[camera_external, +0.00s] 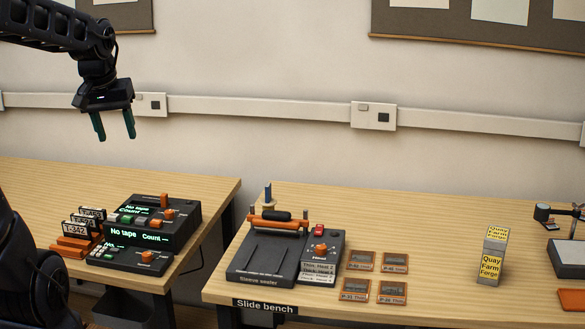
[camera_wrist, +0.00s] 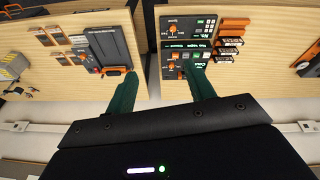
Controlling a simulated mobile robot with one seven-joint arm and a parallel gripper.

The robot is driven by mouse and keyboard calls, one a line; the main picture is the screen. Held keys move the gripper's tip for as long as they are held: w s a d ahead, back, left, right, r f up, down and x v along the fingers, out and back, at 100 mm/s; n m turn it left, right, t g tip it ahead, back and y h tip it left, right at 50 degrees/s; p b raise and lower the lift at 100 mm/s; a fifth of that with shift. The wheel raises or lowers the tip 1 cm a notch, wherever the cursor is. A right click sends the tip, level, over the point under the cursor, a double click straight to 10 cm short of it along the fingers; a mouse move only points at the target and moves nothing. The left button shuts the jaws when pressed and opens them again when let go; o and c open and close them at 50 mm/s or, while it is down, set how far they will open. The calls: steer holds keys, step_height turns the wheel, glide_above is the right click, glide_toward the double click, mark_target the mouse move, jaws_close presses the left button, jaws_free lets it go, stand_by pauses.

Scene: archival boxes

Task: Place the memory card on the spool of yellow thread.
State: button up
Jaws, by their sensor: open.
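I cannot make out a memory card or a spool of yellow thread in either view. My gripper (camera_external: 115,124) is open and empty, high above the left bench and in front of the wall. In the wrist view my gripper (camera_wrist: 160,73) shows two green fingers spread apart, with nothing between them and the gap between the benches beyond.
The left bench (camera_external: 60,185) holds a black tape device (camera_external: 150,220) and an orange rack of labelled items (camera_external: 75,240). The slide bench (camera_external: 420,215) holds a sleeve sealer (camera_external: 262,260), several framed slides (camera_external: 360,260) and a grey box with yellow labels (camera_external: 491,258). A gap separates the benches.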

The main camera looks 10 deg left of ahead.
steer(key=s+a+m+t, duration=0.1)
steer(key=s+a+m, duration=0.1)
steer(key=s, duration=0.7)
steer(key=shift+s+a+f, duration=0.4)
steer(key=shift+a, duration=0.45)
